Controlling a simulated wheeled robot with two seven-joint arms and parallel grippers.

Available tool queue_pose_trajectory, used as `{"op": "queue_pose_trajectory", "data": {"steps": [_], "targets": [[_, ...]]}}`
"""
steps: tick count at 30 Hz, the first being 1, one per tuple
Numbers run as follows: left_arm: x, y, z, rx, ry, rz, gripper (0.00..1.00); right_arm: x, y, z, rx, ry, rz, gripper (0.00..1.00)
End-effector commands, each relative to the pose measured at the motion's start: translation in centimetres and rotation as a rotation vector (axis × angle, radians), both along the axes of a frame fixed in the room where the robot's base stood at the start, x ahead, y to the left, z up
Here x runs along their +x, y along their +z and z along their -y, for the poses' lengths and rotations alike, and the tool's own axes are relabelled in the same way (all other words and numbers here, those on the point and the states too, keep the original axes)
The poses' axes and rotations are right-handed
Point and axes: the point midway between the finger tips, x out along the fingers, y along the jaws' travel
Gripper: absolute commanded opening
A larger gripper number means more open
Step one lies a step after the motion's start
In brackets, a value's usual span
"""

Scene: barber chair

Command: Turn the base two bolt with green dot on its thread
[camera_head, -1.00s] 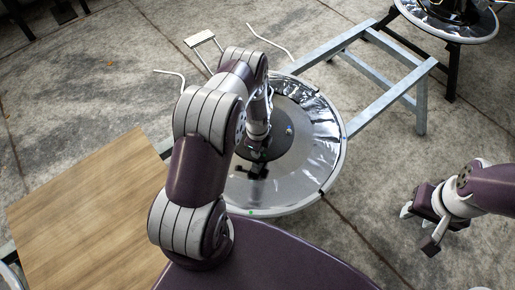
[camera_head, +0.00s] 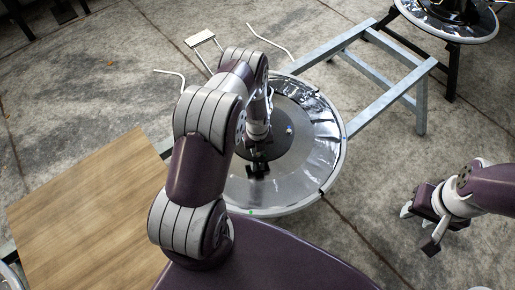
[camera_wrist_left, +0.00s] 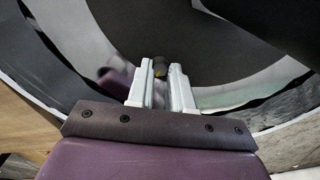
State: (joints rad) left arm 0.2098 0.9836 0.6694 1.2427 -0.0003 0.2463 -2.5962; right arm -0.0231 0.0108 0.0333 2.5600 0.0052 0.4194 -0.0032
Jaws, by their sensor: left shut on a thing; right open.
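The round base (camera_head: 295,190) is a shiny metal dish with a dark centre disc, below my left arm in the head view. My left gripper (camera_head: 258,158) points down over the dish near its dark centre. In the left wrist view, its pale fingers (camera_wrist_left: 161,82) are shut on a small dark bolt (camera_wrist_left: 160,64) with a yellowish spot. I cannot make out a green dot on its thread. A bolt with a blue mark (camera_head: 289,129) stands on the disc to the right of the gripper. My right gripper (camera_head: 421,226) is open and empty over the floor at the right.
A grey metal frame (camera_head: 395,66) runs from the dish to the upper right. Another round base (camera_head: 462,34) stands at the top right. A wooden board (camera_head: 90,215) lies at the lower left. A small green mark (camera_head: 250,211) is on the dish's front rim. Concrete floor is open at right.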

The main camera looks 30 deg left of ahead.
Motion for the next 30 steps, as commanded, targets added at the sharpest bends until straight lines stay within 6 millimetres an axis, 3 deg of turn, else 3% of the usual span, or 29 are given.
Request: {"op": "queue_pose_trajectory", "data": {"steps": [9,24,25,26,27,30], "targets": [[0.16,0.1,-0.05,0.001,-0.095,0.004,0.0,0.01,0.03,0.0,0.0,0.0,0.0,0.43],[0.17,0.1,-0.05,0.001,-0.11,0.004,0.0,0.01,0.03,0.0,0.0,0.0,0.0,0.43],[0.16,0.1,-0.04,0.001,-0.109,0.004,0.3,0.01,0.03,0.0,0.0,0.0,0.0,0.43],[0.16,0.1,-0.05,0.001,-0.109,0.004,0.4,0.01,0.03,0.0,0.0,0.0,0.0,0.43],[0.14,0.09,-0.05,0.001,-0.109,0.004,0.46,0.01,0.03,0.0,0.0,0.0,0.0,0.43],[0.09,0.06,-0.03,0.001,-0.109,0.002,0.46,0.0,0.02,0.0,0.0,0.0,0.0,0.43]]}}
